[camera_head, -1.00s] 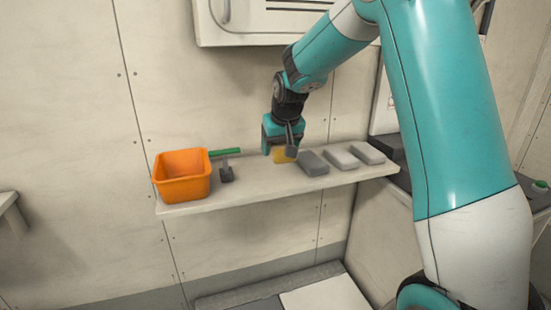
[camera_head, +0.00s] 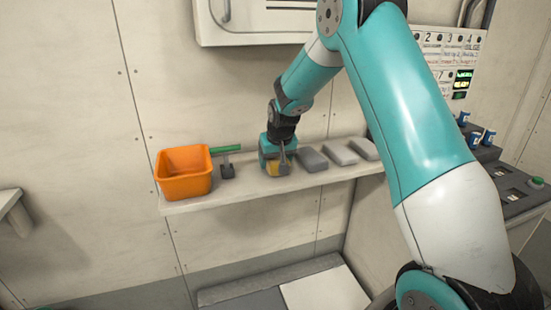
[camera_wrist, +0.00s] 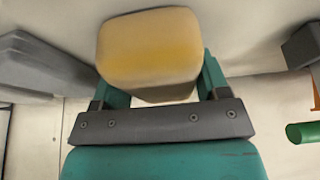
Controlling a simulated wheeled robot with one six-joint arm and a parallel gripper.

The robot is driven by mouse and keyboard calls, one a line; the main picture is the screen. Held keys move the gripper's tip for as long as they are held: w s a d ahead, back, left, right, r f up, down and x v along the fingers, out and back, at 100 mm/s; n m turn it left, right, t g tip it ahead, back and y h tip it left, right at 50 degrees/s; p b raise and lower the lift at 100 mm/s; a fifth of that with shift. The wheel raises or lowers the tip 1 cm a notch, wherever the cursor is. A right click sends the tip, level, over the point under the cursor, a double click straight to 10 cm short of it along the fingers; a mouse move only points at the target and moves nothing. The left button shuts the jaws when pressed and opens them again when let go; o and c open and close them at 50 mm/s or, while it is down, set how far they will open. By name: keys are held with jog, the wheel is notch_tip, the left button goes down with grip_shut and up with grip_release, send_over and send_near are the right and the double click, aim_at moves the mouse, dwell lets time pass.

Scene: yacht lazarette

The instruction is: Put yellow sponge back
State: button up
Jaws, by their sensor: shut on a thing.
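The yellow sponge (camera_head: 273,168) is between the jaws of my gripper (camera_head: 277,166), at the shelf (camera_head: 245,190) between the green-handled tool and the grey blocks. In the wrist view the sponge (camera_wrist: 150,47) fills the space between the two teal fingers, and my gripper (camera_wrist: 157,90) is shut on it. My gripper points down and partly hides the sponge in the head view. I cannot tell whether the sponge touches the shelf.
An orange bin (camera_head: 184,174) stands at the shelf's left end. A green-handled tool (camera_head: 226,160) lies beside it. A dark grey block (camera_head: 311,159) and two lighter blocks (camera_head: 340,151) (camera_head: 363,148) lie to the right. A wall cabinet (camera_head: 255,22) hangs above.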

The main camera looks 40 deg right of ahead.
jog(key=shift+f, duration=0.1)
jog(key=o, duration=0.5)
jog(key=shift+f, duration=0.1)
jog(key=o, duration=0.4)
